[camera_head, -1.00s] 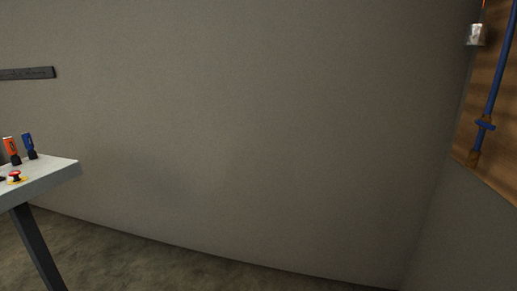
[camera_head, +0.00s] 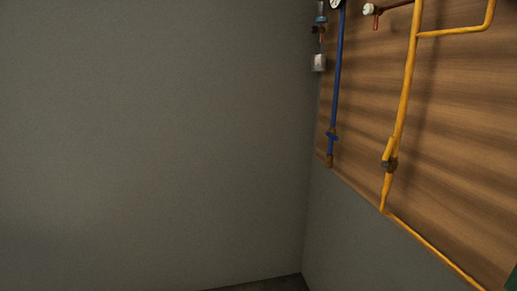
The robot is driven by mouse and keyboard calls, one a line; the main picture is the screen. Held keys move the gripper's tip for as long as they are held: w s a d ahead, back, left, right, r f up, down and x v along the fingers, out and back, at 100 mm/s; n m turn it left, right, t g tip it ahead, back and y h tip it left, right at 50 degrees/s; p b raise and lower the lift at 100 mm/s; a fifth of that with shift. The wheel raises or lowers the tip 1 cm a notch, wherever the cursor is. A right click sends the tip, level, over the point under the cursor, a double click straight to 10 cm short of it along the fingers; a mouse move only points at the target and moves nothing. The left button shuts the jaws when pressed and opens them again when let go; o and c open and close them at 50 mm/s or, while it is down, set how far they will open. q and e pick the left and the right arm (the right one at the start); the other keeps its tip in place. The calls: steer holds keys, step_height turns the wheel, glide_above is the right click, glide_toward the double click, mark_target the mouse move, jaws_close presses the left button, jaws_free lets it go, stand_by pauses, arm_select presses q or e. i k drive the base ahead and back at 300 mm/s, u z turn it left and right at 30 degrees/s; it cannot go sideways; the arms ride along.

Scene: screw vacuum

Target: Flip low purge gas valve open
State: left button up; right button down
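A wooden panel (camera_head: 460,140) on the right wall carries pipes. A blue pipe (camera_head: 338,80) runs down its left part, with a small blue valve handle (camera_head: 332,135) near its lower end. A yellow pipe (camera_head: 405,90) runs down further right, with a yellow lever (camera_head: 389,149) lying roughly along the pipe at a dark valve body (camera_head: 389,165). I cannot tell which valve is the low purge gas valve, as no label is readable. Neither of my grippers is in view.
A gauge (camera_head: 335,4) is cut off at the top edge. A white knob (camera_head: 368,9) sits on a copper-coloured pipe (camera_head: 397,6). A small clear container (camera_head: 319,62) hangs at the panel's left edge. The bare grey wall (camera_head: 150,130) fills the left, with a strip of floor (camera_head: 270,284) below.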

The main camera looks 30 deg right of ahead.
mark_target(393, 140)
steer(key=u, duration=0.25)
steer(key=k, duration=0.1)
steer(key=z, duration=2.45)
